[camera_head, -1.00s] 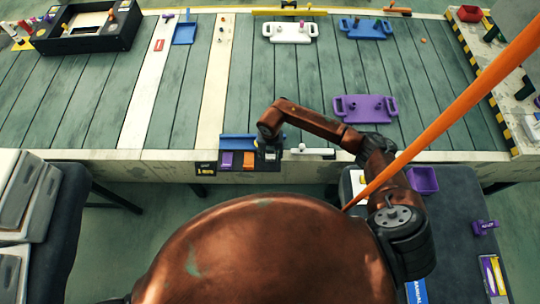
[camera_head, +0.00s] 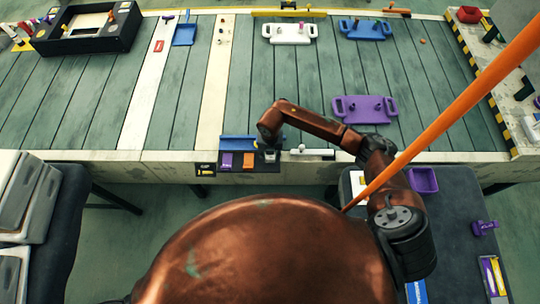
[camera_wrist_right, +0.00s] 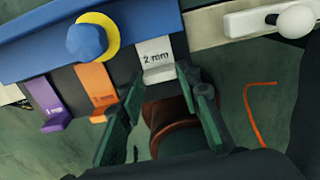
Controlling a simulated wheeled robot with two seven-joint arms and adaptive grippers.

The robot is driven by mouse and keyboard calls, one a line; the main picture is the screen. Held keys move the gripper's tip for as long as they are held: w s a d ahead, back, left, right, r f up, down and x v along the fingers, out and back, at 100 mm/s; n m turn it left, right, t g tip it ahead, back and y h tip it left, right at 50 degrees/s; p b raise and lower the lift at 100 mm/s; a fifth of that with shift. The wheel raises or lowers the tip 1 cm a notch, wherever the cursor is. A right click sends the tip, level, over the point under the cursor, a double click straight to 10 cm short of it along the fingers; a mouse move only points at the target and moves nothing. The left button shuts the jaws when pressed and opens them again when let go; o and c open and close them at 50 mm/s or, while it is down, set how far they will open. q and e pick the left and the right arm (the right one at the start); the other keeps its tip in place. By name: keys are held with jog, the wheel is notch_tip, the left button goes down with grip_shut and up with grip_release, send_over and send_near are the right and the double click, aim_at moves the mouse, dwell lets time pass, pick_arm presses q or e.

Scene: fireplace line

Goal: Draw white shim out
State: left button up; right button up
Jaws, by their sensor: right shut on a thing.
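The white shim (camera_wrist_right: 156,55), marked "2 mm", sits in the dark holder at the table's front edge, right of the orange shim (camera_wrist_right: 98,85) and purple shim (camera_wrist_right: 43,100). In the head view the purple shim (camera_head: 226,160) and orange shim (camera_head: 248,161) show beside my right gripper (camera_head: 269,150). In the wrist view my right gripper (camera_wrist_right: 160,82) has its dark green fingers on either side of the white shim's lower end, shut on it. The fingers partly hide that end. My left gripper is not in view.
A blue rail with a blue knob (camera_wrist_right: 87,40) and yellow ring runs behind the shims. A white bar with a round knob (camera_wrist_right: 296,20) is to the right. A purple plate (camera_head: 364,109) lies on the table beyond my forearm. An orange diagonal strip crosses the head view.

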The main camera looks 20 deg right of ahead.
jog(key=shift+s+a+p, duration=0.25)
jog(key=shift+s+p, duration=0.35)
jog(key=shift+s, duration=0.3)
jog(key=shift+s+a+p, duration=0.25)
jog(key=shift+s+p, duration=0.3)
jog(key=shift+s, duration=0.3)
jog(key=o, duration=1.1)
jog(key=shift+s, duration=0.1)
notch_tip(320, 180, up, 6)
jog(key=p, duration=0.4)
notch_tip(320, 180, up, 12)
